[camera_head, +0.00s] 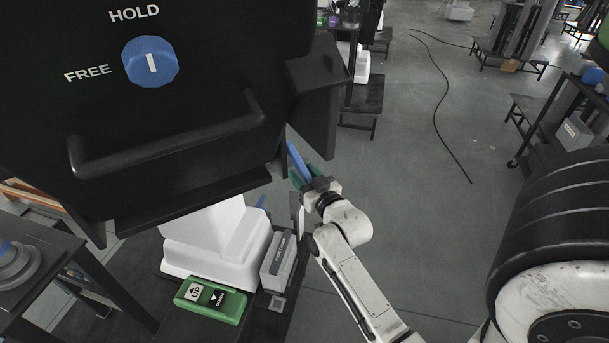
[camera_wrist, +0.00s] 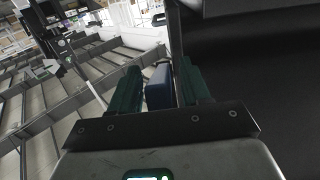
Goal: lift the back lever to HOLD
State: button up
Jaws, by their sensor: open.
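The back lever (camera_head: 299,161) is a blue bar below the right end of the black panel in the head view, slanting up and to the left. My gripper (camera_head: 304,173) has green fingers and is open at the lever's lower part. In the wrist view the blue lever (camera_wrist: 158,88) stands between the two open fingers, close to both; I cannot tell whether either touches it. The blue knob (camera_head: 150,62) on the panel has its white mark upright, towards the word HOLD. The lever's mount is hidden behind the panel edge.
The black panel (camera_head: 40,140) with its front handle bar (camera_head: 170,144) fills the upper left, close to my gripper. Below stand a white column base (camera_head: 215,245), a green UP/down switch box (camera_head: 211,301) and a grey box (camera_head: 279,262). Open floor (camera_head: 400,180) lies to the right.

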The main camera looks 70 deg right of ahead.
aim_at(305, 172)
jog(key=shift+c, duration=0.4)
grip_shut()
jog(key=shift+r, duration=0.1)
jog(key=r+p, duration=0.1)
jog(key=p, duration=0.1)
jog(key=g+p, duration=0.1)
jog(key=p, duration=0.1)
jog(key=shift+s+a+r+y+p, duration=0.15)
jog(key=shift+s+r+y+p, duration=0.15)
jog(key=shift+r+y, duration=0.1)
jog(key=shift+a+r+p, duration=0.1)
jog(key=shift+r+p, duration=0.75)
jog(key=shift+r, duration=0.45)
jog(key=shift+w+r+p, duration=0.1)
jog(key=shift+r+p, duration=0.35)
jog(key=shift+r, duration=0.65)
